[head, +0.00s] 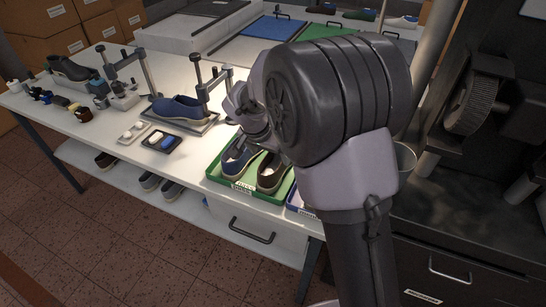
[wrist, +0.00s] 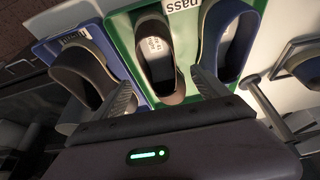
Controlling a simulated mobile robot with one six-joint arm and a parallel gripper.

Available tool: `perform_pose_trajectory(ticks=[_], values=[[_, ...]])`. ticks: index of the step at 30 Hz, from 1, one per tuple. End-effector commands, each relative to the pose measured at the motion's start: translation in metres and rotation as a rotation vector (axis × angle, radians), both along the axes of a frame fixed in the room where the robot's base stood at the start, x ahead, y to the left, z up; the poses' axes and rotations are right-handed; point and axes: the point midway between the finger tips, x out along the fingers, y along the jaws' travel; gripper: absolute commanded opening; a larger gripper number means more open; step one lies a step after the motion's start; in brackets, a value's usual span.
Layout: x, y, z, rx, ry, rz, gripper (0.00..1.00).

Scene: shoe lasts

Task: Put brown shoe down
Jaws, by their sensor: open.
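The brown shoe (head: 271,174) lies in the green tray (head: 222,180) at the table's front edge, right of a blue shoe (head: 239,157). In the wrist view the brown shoe (wrist: 154,60) sits upright in the green tray (wrist: 118,25), its opening and pale insole showing. The blue shoe (wrist: 229,40) is on its right. My gripper (wrist: 165,90) is open, with one finger on each side of the brown shoe's near end. I cannot tell whether the fingers touch it. In the head view my arm hides the fingertips.
A blue tray (wrist: 52,48) with a dark shoe (wrist: 84,72) adjoins the green tray. Another blue shoe (head: 178,109) rests on a stand, with small dishes (head: 164,142) in front of it. Clamp posts (head: 200,85) rise behind the green tray.

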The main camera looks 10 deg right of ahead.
Motion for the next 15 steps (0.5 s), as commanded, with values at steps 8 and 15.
perform_pose_trajectory(ticks=[8,15], values=[[-0.051,-0.007,0.072,0.051,-0.013,0.029,0.85],[-0.225,-0.007,0.158,0.223,-0.101,0.202,0.85]])
